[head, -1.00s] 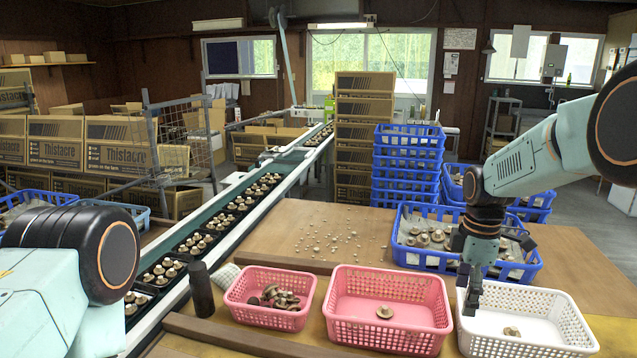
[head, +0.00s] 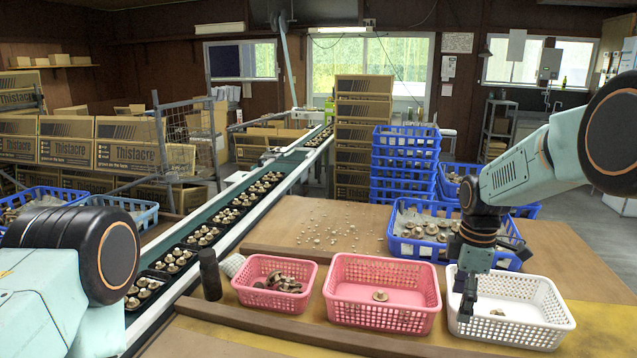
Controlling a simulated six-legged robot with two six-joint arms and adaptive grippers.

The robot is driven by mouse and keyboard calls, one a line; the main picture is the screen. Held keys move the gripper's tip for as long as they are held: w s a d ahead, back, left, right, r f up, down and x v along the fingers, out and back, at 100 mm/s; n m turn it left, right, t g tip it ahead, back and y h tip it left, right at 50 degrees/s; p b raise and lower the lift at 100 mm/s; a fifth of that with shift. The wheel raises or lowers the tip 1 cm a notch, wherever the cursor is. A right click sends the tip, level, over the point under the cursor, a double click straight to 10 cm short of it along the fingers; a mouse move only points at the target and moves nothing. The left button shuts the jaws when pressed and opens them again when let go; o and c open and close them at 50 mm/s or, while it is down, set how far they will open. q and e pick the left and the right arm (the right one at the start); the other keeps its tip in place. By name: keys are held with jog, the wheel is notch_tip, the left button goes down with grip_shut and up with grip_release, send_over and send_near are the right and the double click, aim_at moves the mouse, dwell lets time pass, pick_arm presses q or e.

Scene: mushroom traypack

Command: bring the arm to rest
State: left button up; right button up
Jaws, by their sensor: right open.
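My right gripper (head: 467,306) points down at the left side of the white basket (head: 540,338). It is open, and I see nothing between its fingers. Whether it touches the basket cannot be told. A small mushroom (head: 497,312) lies in the white basket just right of the fingers. My right arm reaches in from the right edge, bent at the elbow. At the left, part of my left arm shows, but its gripper is out of view.
A pink basket (head: 384,321) holds one mushroom, and a smaller pink basket (head: 262,301) holds several. A blue crate (head: 410,250) of mushrooms stands behind my right gripper. A dark cylinder (head: 210,274) stands beside the conveyor (head: 262,212), which carries black trays of mushrooms. The table's middle has small scattered pieces.

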jog(key=s+a+f+m, duration=0.2)
jog(key=s+f+m, duration=0.1)
jog(key=s+f, duration=0.55)
jog(key=s+a+f+m, duration=0.25)
jog(key=s+f, duration=0.35)
jog(key=f, duration=0.5)
jog(key=s+f+m, duration=0.3)
jog(key=s+m, duration=0.7)
jog(key=s, duration=1.7)
pick_arm(q)
notch_tip(320, 180, down, 22)
jog(key=b, duration=2.2)
jog(key=shift+w, duration=0.35)
pick_arm(e)
notch_tip(320, 180, down, 23)
jog(key=w, duration=0.1)
jog(key=shift+a+r, duration=0.2)
jog(key=shift+a, duration=0.25)
jog(key=shift+n, duration=0.25)
pick_arm(q)
jog(key=shift+c, duration=0.2)
pick_arm(e)
jog(key=shift+c, duration=0.3)
